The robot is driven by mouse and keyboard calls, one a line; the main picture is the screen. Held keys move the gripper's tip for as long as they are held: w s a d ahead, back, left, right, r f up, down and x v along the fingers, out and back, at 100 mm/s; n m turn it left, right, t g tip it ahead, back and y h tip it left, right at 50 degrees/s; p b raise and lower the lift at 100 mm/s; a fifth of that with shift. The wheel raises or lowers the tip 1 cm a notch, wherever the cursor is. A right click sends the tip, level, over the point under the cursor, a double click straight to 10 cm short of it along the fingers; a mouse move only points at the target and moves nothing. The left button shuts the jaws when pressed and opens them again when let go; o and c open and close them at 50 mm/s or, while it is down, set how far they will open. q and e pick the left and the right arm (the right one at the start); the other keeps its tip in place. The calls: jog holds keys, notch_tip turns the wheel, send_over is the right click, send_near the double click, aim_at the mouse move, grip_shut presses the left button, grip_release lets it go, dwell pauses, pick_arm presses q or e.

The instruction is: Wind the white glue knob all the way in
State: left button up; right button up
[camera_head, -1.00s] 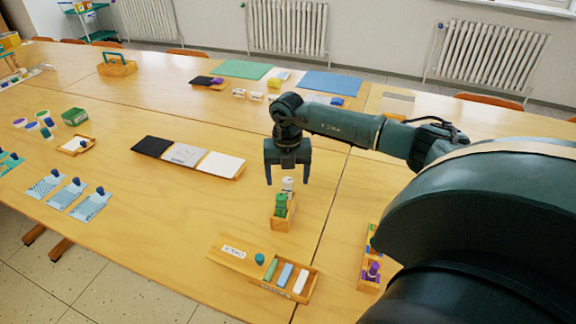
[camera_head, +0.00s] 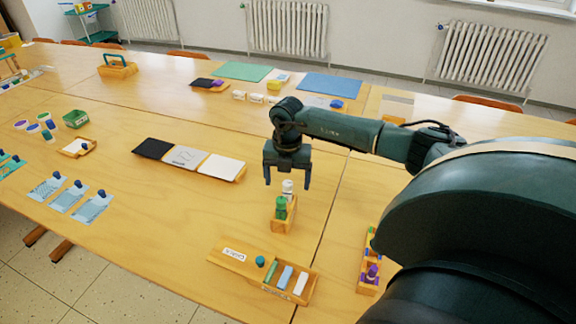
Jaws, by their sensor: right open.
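The white glue knob (camera_head: 288,186) shows just below my right gripper (camera_head: 287,183), at the back of a small wooden holder (camera_head: 284,224). A green glue piece (camera_head: 281,207) stands in front of it in the same holder. My right gripper points down with its two fingers apart, one on each side of the white knob in this view. I cannot tell whether the fingers touch the knob. The lower part of the white glue is hidden behind the green one. My left gripper is not in view.
A wooden box with chalk-like sticks (camera_head: 292,279) and a sliding lid (camera_head: 238,256) lies in front. Another wooden holder with a purple piece (camera_head: 371,274) is to the right. Black, grey and white panels (camera_head: 186,157) lie to the left. Table around the holder is clear.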

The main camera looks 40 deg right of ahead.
jog(key=m+p, duration=0.2)
jog(key=m, duration=0.3)
jog(key=shift+r, duration=0.1)
jog(key=m+p, duration=0.2)
jog(key=m, duration=0.1)
jog(key=shift+m, duration=0.5)
jog(key=shift+p, duration=0.35)
jog(key=shift+c, duration=0.3)
jog(key=c, duration=1.4)
jog(key=shift+c, duration=0.2)
